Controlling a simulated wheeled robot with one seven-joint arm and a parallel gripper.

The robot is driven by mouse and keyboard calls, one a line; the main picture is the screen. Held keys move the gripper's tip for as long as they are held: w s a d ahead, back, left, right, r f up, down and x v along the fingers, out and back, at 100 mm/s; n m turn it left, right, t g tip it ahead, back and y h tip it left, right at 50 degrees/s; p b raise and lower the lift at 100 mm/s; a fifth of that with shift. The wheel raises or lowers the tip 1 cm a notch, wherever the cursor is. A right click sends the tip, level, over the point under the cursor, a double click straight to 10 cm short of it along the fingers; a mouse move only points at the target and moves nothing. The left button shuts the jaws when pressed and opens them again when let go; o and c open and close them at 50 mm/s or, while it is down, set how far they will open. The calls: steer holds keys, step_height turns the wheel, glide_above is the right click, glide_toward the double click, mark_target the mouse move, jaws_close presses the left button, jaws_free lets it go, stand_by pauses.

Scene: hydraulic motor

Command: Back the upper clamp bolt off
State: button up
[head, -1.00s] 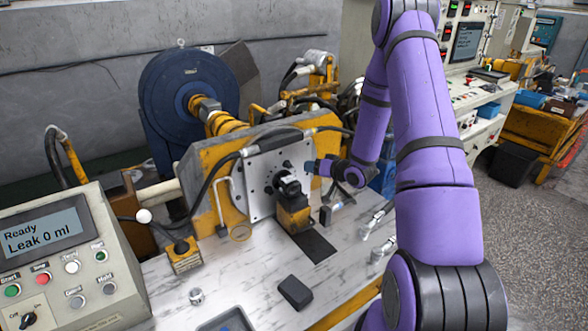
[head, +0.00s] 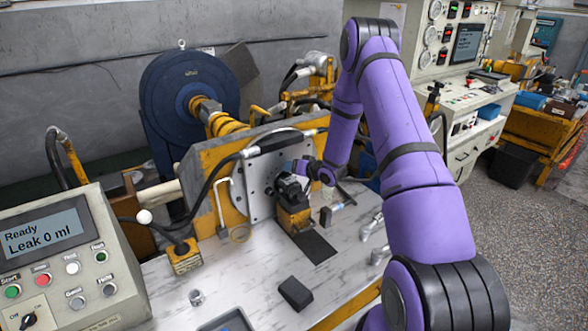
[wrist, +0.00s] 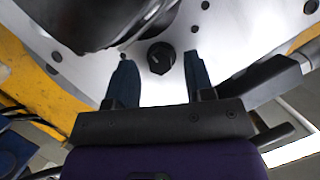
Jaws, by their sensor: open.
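A dark bolt head (wrist: 160,57) stands out of the pale metal plate (wrist: 230,40) in the wrist view. My gripper (wrist: 157,60) is open, with one blue fingertip on each side of the bolt head and a visible gap to both. Whether the tips reach down to the head's depth is hard to tell. In the head view my gripper (head: 297,167) is at the plate (head: 257,195), just above the black motor (head: 290,190). It hides the bolt there.
The motor body (wrist: 85,20) fills the upper left of the wrist view, close to the left finger. A black hose (head: 212,178) arches left of the plate. A black block (head: 295,292) lies on the bench; the display reads Ready, Leak 0 ml.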

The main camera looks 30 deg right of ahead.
steer(key=shift+c, duration=0.5)
jaws_close()
steer(key=shift+a+n+h, duration=0.2)
steer(key=shift+n+h, duration=0.6)
steer(key=shift+n, duration=0.3)
steer(key=n+h, duration=0.1)
steer(key=n, duration=0.1)
steer(key=shift+a+n+h, duration=0.15)
steer(key=shift+n+h, duration=0.15)
steer(key=shift+h, duration=0.1)
steer(key=n+h, duration=0.2)
steer(key=n, duration=0.1)
steer(key=shift+a+n, duration=0.15)
steer(key=shift+n, duration=0.15)
steer(key=shift+h, duration=0.4)
